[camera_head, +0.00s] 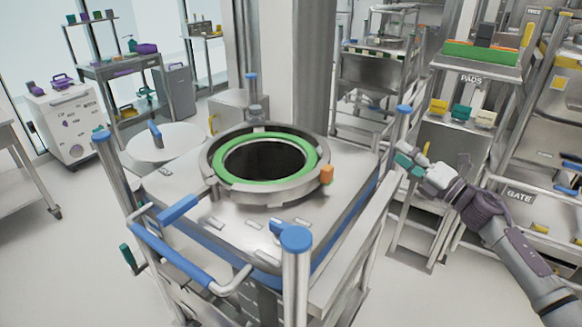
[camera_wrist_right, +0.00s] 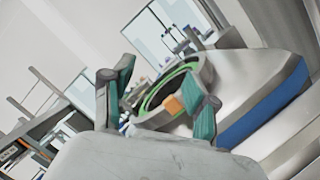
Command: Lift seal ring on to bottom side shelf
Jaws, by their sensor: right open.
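A green seal ring (camera_head: 318,152) lies inside the round metal collar on top of the steel bin cart. It also shows in the right wrist view (camera_wrist_right: 150,101), beyond my fingers. An orange block (camera_head: 326,174) sits on the collar's right edge. My right gripper (camera_head: 408,162) is to the right of the cart, apart from the ring. In the wrist view my right gripper (camera_wrist_right: 160,92) has its green fingers spread with nothing held between them. My left gripper is not in view. I cannot tell which shelf is the bottom side shelf.
The steel cart (camera_head: 230,210) has blue-capped corner posts and a blue front handle (camera_head: 175,255). A shelf rack with a PADS label (camera_head: 471,79) and one with a GATE label (camera_head: 519,195) stand at the right. Open floor lies left of the cart.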

